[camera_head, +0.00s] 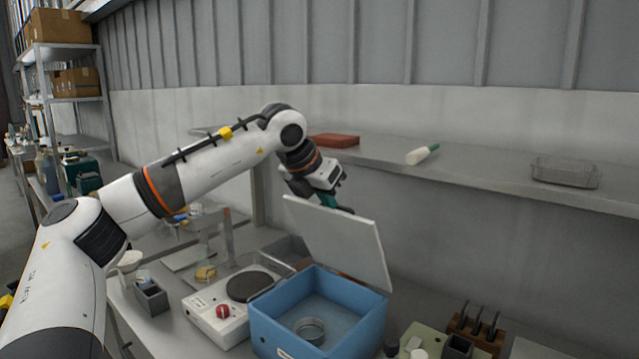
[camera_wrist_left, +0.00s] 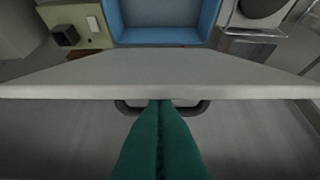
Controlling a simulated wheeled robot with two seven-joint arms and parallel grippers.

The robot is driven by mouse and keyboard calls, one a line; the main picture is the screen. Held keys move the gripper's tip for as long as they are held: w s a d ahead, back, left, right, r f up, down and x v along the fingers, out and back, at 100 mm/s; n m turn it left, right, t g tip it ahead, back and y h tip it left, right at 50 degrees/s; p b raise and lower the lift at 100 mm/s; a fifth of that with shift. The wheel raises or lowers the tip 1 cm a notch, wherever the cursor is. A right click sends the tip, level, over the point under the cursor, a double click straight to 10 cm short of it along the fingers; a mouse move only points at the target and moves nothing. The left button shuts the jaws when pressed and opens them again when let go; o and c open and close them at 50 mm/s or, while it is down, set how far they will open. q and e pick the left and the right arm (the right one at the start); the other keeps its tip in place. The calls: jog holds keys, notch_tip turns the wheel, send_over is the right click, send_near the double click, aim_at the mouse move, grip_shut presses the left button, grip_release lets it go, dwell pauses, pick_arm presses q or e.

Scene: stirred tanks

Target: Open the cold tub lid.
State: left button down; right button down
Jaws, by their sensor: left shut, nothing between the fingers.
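The blue tub (camera_head: 345,325) stands on the bench with its inside in view, and a round metal ring (camera_head: 310,328) lies in it. Its light grey lid (camera_head: 340,240) stands up at the tub's back edge, tilted close to upright. The wrist view shows the lid (camera_wrist_left: 160,74) edge-on with part of the tub (camera_wrist_left: 115,22) beyond it. A dark handle (camera_wrist_left: 192,107) is on the lid's outer side. My left gripper (camera_head: 338,205) is behind the lid near its top. Its green fingers (camera_wrist_left: 162,104) are together, overlapping the handle in view; I cannot tell whether they touch it.
A hotplate (camera_head: 215,312) with a red knob stands left of the tub. A tool rack (camera_head: 475,335) and small containers stand right of it. Above, a wall shelf (camera_head: 480,172) holds a red-brown block (camera_head: 334,141), a white-and-green bottle (camera_head: 420,155) and a wire basket (camera_head: 566,173).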

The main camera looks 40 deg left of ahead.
pick_arm(q)
jog(key=shift+w+f, duration=0.35)
jog(key=shift+f, duration=0.05)
jog(key=shift+w+r+p, duration=0.15)
jog(key=shift+r+p, duration=0.1)
jog(key=shift+p, duration=0.25)
jog(key=w+p, duration=0.1)
jog(key=p, duration=0.1)
jog(key=w+r+g+p, duration=0.1)
jog(key=p, duration=0.1)
jog(key=shift+w+d+r, duration=0.1)
jog(key=shift+w+d, duration=0.05)
jog(key=shift+d, duration=0.05)
jog(key=shift+w+d+p, duration=0.1)
jog(key=shift+w+p, duration=0.35)
jog(key=shift+w, duration=0.8)
